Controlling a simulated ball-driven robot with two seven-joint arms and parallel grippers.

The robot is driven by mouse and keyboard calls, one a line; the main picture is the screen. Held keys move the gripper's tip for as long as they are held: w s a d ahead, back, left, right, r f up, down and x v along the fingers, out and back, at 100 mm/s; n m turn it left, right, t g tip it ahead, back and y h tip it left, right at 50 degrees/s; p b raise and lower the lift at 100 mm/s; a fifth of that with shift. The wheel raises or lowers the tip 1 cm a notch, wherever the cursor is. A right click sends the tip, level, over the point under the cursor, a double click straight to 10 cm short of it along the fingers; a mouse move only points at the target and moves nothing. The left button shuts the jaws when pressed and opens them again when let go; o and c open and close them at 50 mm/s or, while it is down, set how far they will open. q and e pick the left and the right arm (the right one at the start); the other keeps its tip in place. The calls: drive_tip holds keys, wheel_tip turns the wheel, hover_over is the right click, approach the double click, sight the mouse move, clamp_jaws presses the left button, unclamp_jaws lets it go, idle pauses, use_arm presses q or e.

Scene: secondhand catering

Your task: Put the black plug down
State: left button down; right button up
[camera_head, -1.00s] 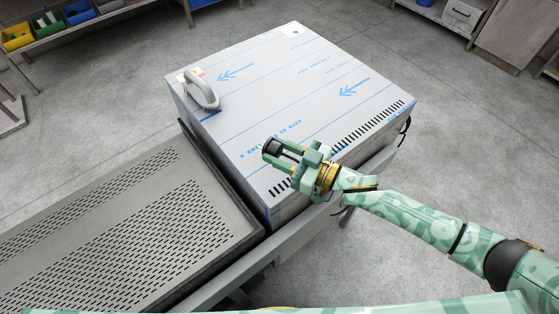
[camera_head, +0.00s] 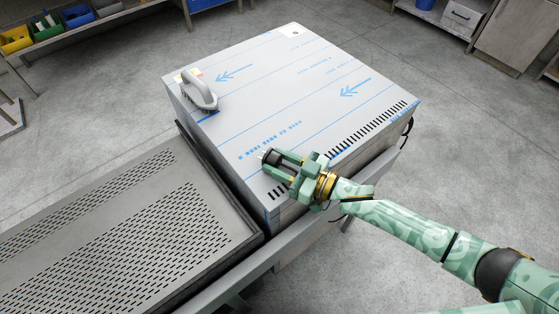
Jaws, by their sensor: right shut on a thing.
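The black plug (camera_head: 272,157) is between the fingertips of my right gripper (camera_head: 279,162), at the near edge of the steel appliance's top. The gripper is shut on it, with the plug's light prongs pointing left. The plug is over the film-covered top (camera_head: 290,85); I cannot tell whether it touches the surface. My right arm reaches in from the lower right. My left gripper is not in view.
A grey-handled brush (camera_head: 200,90) stands on the appliance's far left corner. A perforated steel tray (camera_head: 215,245) lies at the left. The middle of the appliance top is clear. Coloured bins (camera_head: 78,13) are on a shelf at the upper left.

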drive_tip(key=shift+f, duration=0.15)
drive_tip(key=o, duration=1.3)
drive_tip(key=shift+s+f, duration=0.15)
drive_tip(key=shift+s+d+r+p, duration=0.15)
drive_tip(key=shift+d+r+p, duration=0.35)
drive_tip(key=shift+r+p, duration=0.1)
drive_tip(key=p+v, duration=0.1)
drive_tip(key=v, duration=1)
drive_tip(key=shift+r, duration=0.1)
drive_tip(key=shift+a, duration=0.15)
